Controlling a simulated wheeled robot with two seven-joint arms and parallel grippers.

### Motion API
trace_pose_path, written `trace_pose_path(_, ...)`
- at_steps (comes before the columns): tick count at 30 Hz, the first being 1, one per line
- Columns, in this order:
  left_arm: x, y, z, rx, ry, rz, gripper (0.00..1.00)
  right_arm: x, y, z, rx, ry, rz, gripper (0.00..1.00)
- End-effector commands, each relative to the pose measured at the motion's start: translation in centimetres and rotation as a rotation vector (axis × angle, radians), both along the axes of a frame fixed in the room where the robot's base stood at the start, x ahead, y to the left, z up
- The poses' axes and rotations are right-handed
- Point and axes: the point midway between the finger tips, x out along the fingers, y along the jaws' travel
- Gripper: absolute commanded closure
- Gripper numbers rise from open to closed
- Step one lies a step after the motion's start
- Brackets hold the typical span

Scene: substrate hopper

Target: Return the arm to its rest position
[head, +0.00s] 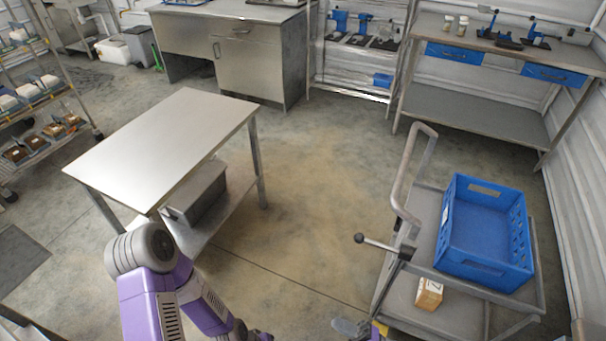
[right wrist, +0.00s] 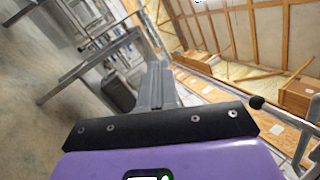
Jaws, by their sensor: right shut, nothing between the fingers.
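My right gripper (head: 352,327) shows in part at the bottom edge of the head view, just left of the cart's lower corner. In the right wrist view its grey fingers (right wrist: 154,85) are together and stick out past the black mount, with nothing between them. My left arm (head: 165,285), purple with a grey joint, is bent at the lower left of the head view and runs out at the bottom. Its gripper does not show.
A steel table (head: 165,140) stands left, close behind my left arm. A cart (head: 425,215) with a blue crate (head: 485,225), a small box (head: 429,293) and a knobbed lever (head: 372,241) stands right. The floor (head: 310,190) between is clear. A workbench (head: 475,105) stands behind.

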Motion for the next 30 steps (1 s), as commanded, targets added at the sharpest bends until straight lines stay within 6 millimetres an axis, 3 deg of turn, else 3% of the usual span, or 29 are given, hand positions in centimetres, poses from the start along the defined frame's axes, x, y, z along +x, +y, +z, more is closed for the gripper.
trace_pose_path(6,-0.1,0.0,1.1,-0.001,0.003,-0.001,0.48,-3.0,5.7,-0.1,-0.258,0.164,0.32,1.0)
trace_pose_path(11,-0.1,0.0,2.1,-0.001,0.003,-0.001,0.48,-7.3,8.3,-0.9,-0.612,0.299,0.556,1.0)
trace_pose_path(15,-0.1,0.0,3.0,-0.001,0.003,-0.001,0.48,-10.3,7.3,-1.4,-0.992,0.369,0.642,1.0)
trace_pose_path(18,-0.1,0.0,3.7,-0.001,0.003,-0.001,0.48,-10.9,5.5,-0.9,-1.244,0.375,0.61,1.0)
trace_pose_path(24,-0.1,0.0,4.7,-0.001,0.003,-0.001,0.48,-9.4,2.6,2.2,-1.563,0.303,0.414,1.0)
trace_pose_path(30,-0.1,0.0,5.0,-0.001,0.003,-0.001,0.48,-8.1,1.8,4.5,-1.65,0.248,0.274,1.0)
